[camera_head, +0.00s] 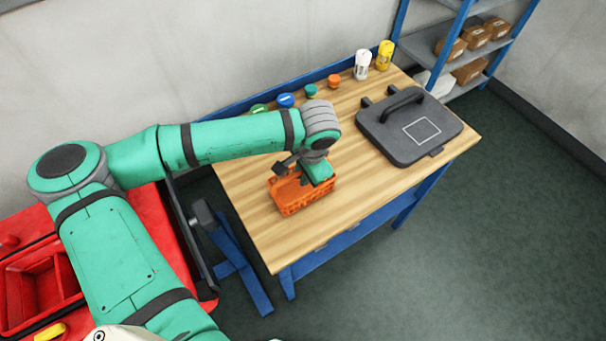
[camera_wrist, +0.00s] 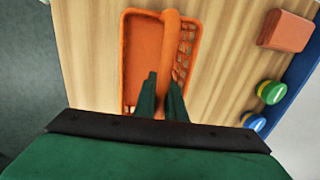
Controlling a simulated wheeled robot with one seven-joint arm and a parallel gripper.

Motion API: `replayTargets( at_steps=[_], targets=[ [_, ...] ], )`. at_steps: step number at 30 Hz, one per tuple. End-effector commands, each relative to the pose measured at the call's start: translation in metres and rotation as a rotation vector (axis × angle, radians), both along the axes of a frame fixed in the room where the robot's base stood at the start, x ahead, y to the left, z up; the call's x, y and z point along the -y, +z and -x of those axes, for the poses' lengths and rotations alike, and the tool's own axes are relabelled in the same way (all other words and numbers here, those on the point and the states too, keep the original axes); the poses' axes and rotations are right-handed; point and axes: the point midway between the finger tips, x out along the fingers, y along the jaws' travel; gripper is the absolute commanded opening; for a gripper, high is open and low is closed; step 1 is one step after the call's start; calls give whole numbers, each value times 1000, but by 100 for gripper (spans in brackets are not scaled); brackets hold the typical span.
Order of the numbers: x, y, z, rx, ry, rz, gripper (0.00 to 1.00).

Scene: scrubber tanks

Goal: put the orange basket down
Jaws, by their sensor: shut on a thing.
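The orange basket (camera_head: 303,194) is at the left front part of the wooden table (camera_head: 262,233) in the head view. It looks upright, on or just above the tabletop; I cannot tell if its base touches. My gripper (camera_head: 298,172) is over the basket, pointing down. In the wrist view the basket (camera_wrist: 140,58) lies below my gripper (camera_wrist: 163,95), whose fingers are shut on its raised orange handle (camera_wrist: 172,50). The basket's near end is hidden behind the fingers.
A dark grey case (camera_head: 408,130) takes up the table's right side. White (camera_head: 362,65) and yellow (camera_head: 384,55) bottles and several small round items line the back edge. A reddish block (camera_wrist: 285,31) shows in the wrist view. The tabletop right of the basket is bare.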

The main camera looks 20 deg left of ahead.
Motion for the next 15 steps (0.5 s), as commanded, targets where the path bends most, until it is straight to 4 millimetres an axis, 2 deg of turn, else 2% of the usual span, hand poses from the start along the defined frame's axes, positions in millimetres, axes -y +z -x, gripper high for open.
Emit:
replayTargets(
  at_steps=[4,5,7,15],
  targets=[
    [0,-3,0,-1,0,2,0],
    [0,-3,0,-1,0,1,12],
    [0,-3,0,-1,0,1,29],
    [0,-3,0,0,0,0,29]
  ],
)
